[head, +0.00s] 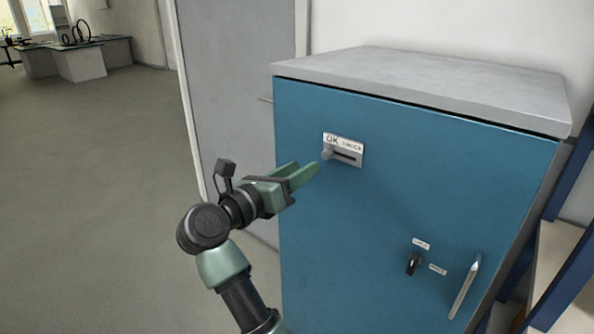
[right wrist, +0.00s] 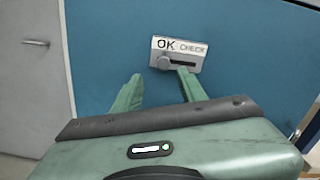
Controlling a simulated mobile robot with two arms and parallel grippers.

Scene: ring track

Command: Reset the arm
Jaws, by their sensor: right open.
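My right gripper (head: 307,171) is raised in front of the blue cabinet (head: 350,240), beside a small slider panel (head: 343,149) marked OK and CHECK. In the right wrist view the two green fingers of my right gripper (right wrist: 160,88) are apart with nothing between them. The panel also shows there (right wrist: 180,54), just beyond the fingertips. Its slider knob (right wrist: 164,62) is at the left end of the slot, under OK. I cannot tell for sure whether a fingertip touches the panel. My left gripper is not in view.
The cabinet has a grey top (head: 430,85), a black rotary knob (head: 413,263) and a metal handle (head: 466,287) lower right. A grey door (head: 240,90) stands left of it. A desk (head: 80,58) is far back left. The floor (head: 90,190) on the left is open.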

